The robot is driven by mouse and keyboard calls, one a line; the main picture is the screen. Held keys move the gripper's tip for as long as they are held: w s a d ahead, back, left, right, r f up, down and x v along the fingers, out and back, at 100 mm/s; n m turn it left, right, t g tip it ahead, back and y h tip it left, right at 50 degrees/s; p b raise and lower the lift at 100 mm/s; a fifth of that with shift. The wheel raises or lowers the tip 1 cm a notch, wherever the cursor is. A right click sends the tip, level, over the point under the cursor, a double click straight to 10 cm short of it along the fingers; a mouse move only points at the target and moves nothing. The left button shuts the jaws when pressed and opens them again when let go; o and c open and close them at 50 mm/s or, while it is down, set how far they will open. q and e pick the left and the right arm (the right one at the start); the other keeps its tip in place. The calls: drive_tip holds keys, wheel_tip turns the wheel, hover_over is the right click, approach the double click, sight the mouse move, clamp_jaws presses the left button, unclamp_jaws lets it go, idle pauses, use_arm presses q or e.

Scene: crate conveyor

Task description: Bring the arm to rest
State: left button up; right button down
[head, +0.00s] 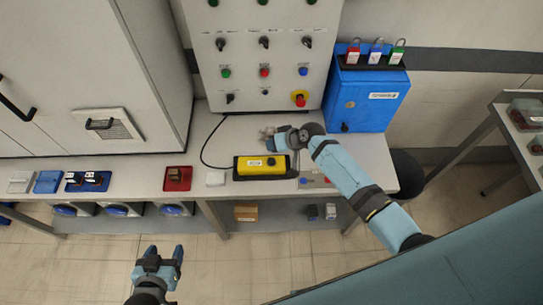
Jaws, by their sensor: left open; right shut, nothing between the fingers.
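My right arm (349,179) reaches in from the right over the bench. Its gripper (267,133) is just behind the yellow box, pointing left, and looks shut with nothing held. Whether it touches the bench or the box cannot be told. My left gripper (166,253) is low in the picture, in front of the bench and over the floor. Its two fingers point up in the picture, apart and empty.
The yellow box (259,175) with a black button sits on the bench (232,135). A blue cabinet (370,99) with padlocks on top stands behind my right arm. A control panel (263,55) rises behind. Small modules (87,181) lie left. Floor around my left gripper is clear.

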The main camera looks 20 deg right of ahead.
idle(0.6)
drive_tip(key=s+d+r+n+t+h, duration=0.1)
drive_tip(key=s+t+h, duration=0.1)
drive_tip(key=s, duration=1)
drive_tip(key=s+d+r+n+t+h, duration=0.1)
drive_tip(key=s+d+r+t+h, duration=0.1)
drive_tip(key=s, duration=1.1)
drive_tip(key=shift+r+t, duration=0.2)
drive_tip(key=shift+t, duration=0.3)
